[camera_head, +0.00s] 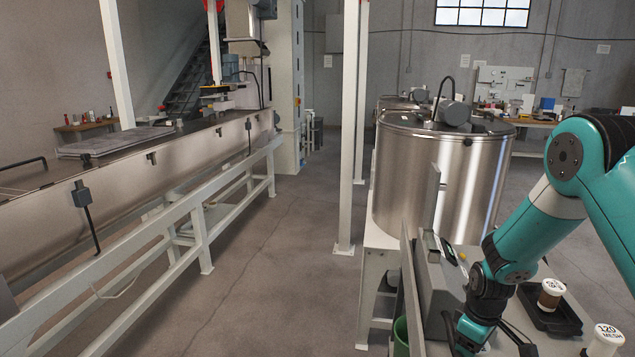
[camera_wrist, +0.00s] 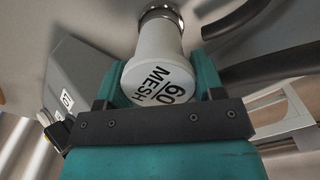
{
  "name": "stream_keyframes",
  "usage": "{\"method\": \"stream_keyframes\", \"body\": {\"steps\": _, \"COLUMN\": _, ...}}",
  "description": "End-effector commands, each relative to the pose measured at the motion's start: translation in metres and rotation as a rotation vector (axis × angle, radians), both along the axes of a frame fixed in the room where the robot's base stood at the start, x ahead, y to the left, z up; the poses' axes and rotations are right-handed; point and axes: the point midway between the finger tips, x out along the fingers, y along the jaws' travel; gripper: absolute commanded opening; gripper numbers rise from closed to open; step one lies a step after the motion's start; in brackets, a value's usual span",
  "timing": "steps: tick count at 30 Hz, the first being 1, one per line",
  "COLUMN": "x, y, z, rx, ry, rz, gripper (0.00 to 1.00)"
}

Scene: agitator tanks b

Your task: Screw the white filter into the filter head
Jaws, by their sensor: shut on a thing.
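The white filter, marked "60 MESH" (camera_wrist: 158,72), is between the teal fingers of my gripper (camera_wrist: 160,78) in the wrist view. My gripper is shut on it. The filter's far end meets a round metal collar (camera_wrist: 160,13), which looks like the filter head. They appear lined up, but I cannot tell whether the thread is engaged. In the head view my gripper (camera_head: 471,334) is low at the bottom, beside a grey box, and the held filter and the filter head are hidden there.
A dark tray (camera_head: 567,325) holds a brown filter with a white cap (camera_head: 551,292). A white "120 MESH" filter (camera_head: 606,340) stands at the lower right. A grey box (camera_head: 438,285) and dark hoses (camera_wrist: 265,68) are close to my gripper. A steel tank (camera_head: 420,185) stands behind.

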Motion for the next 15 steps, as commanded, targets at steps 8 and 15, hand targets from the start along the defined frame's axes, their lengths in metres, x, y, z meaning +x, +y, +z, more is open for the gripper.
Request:
{"method": "stream_keyframes", "body": {"steps": 8, "x": -0.0037, "y": 0.0009, "z": -0.0039, "rx": 0.003, "ry": 0.01, "rz": -0.408, "gripper": 0.19}}
{"method": "stream_keyframes", "body": {"steps": 15, "x": -0.0043, "y": 0.0003, "z": -0.0046, "rx": 0.002, "ry": 0.011, "rz": -0.823, "gripper": 0.19}}
